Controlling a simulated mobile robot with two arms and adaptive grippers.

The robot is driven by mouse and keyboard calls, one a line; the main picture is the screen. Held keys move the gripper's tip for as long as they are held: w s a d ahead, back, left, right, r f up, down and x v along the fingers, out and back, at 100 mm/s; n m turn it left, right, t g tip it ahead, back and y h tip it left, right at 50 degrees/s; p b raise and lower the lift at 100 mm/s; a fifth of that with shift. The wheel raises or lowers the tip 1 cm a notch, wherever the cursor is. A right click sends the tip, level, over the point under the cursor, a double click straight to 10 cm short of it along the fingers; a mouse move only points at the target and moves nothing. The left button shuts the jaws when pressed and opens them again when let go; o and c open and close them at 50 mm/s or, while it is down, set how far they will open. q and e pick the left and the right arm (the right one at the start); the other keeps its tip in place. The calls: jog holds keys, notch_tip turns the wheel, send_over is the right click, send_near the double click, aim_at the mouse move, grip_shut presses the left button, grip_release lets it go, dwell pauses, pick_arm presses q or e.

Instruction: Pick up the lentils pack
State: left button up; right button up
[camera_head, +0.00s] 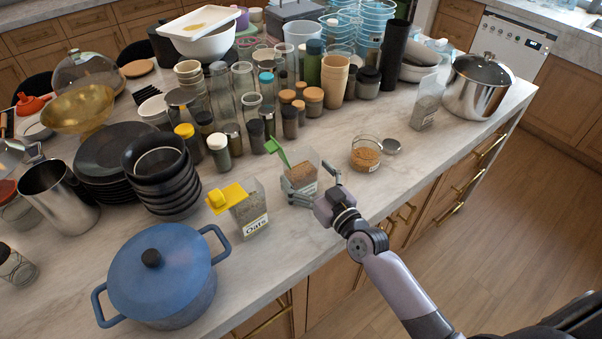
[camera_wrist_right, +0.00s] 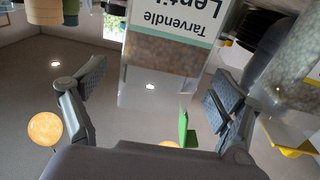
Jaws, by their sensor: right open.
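The lentils pack (camera_head: 301,176) is a clear upright container with brown contents, a white label and an open green lid, standing near the island's front edge. In the right wrist view the lentils pack (camera_wrist_right: 168,52) appears upside down with "Tarvendle Lentils" on its label. My right gripper (camera_head: 315,187) is open at the pack, one finger on either side. In the right wrist view, the open fingers (camera_wrist_right: 156,90) show a gap to the pack on both sides. Grey parts at the head view's left edge may be my left gripper (camera_head: 28,153); its jaws are unclear.
An oats pack (camera_head: 250,213) with a yellow lid stands close left of the lentils. A glass jar (camera_head: 366,155) of brown grains is to the right. Several jars crowd behind, and a blue pot (camera_head: 160,270) is front left.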

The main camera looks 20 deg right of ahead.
jog(key=shift+x, duration=1.45)
jog(key=shift+s, duration=0.1)
jog(key=shift+c, duration=0.4)
jog(key=shift+c, duration=0.6)
jog(key=shift+r, duration=0.1)
jog(key=c, duration=1.3)
notch_tip(320, 180, up, 20)
jog(key=shift+p, duration=0.4)
